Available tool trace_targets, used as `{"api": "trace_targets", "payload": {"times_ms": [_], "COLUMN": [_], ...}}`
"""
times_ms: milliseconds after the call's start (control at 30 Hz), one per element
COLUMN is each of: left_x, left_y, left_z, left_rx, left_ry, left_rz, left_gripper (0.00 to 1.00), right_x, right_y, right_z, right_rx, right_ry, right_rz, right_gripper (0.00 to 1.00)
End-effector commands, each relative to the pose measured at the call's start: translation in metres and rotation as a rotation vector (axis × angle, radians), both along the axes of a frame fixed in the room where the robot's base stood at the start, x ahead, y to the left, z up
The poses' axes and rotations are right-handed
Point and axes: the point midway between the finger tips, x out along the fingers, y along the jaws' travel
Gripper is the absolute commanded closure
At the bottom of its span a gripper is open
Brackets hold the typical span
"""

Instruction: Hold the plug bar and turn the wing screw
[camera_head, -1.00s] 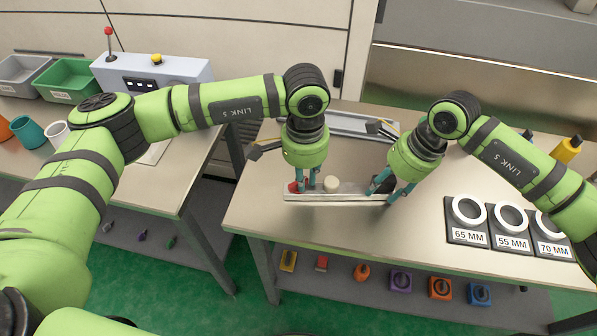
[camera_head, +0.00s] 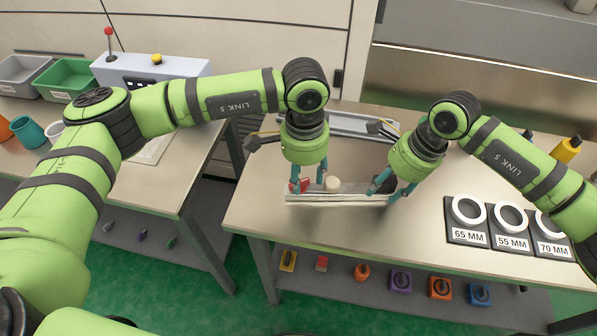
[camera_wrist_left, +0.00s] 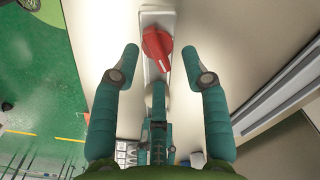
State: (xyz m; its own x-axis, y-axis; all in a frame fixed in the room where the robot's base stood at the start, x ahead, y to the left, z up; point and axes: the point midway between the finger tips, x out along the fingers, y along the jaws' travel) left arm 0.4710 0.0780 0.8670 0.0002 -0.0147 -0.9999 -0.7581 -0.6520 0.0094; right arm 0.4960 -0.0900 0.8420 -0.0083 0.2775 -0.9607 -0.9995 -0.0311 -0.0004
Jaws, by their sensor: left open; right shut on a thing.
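The plug bar (camera_head: 345,200) is a long pale metal bar lying on the middle table, with a round cream plug (camera_head: 332,183) standing on it. The red wing screw (camera_wrist_left: 157,47) sits at the bar's left end; it also shows small in the head view (camera_head: 297,185), partly hidden by my left gripper. My left gripper (camera_head: 307,186) is over that end, pointing down, its fingers open on either side of the screw. In the left wrist view its open fingertips (camera_wrist_left: 160,62) stand apart from the screw. My right gripper (camera_head: 390,188) is shut on the bar's right end.
Behind the bar lies a grey metal frame (camera_head: 350,124). Black holders with white rings (camera_head: 467,211) stand at the right, and a yellow bottle (camera_head: 566,150) behind them. The table in front of the rings and left of the bar is clear. A shelf below holds several coloured parts.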

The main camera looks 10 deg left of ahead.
Motion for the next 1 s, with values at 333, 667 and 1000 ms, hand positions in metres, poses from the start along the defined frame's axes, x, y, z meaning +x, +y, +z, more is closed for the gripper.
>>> {"api": "trace_targets", "payload": {"times_ms": [333,667,1000], "left_x": [0.001,0.000,0.000], "left_y": [0.001,0.003,0.002], "left_z": [0.072,0.109,0.129], "left_rx": [0.000,0.003,0.003], "left_ry": [-0.006,-0.003,-0.004], "left_rz": [0.001,0.001,0.001], "left_gripper": [0.54,0.54,0.54], "right_x": [-0.001,-0.001,-0.001], "right_y": [0.001,0.002,0.002], "right_z": [-0.001,-0.001,-0.001], "right_rx": [0.002,0.004,0.005], "right_ry": [0.002,0.002,0.002], "right_rz": [0.003,0.003,0.003], "right_gripper": [1.00,1.00,1.00]}}
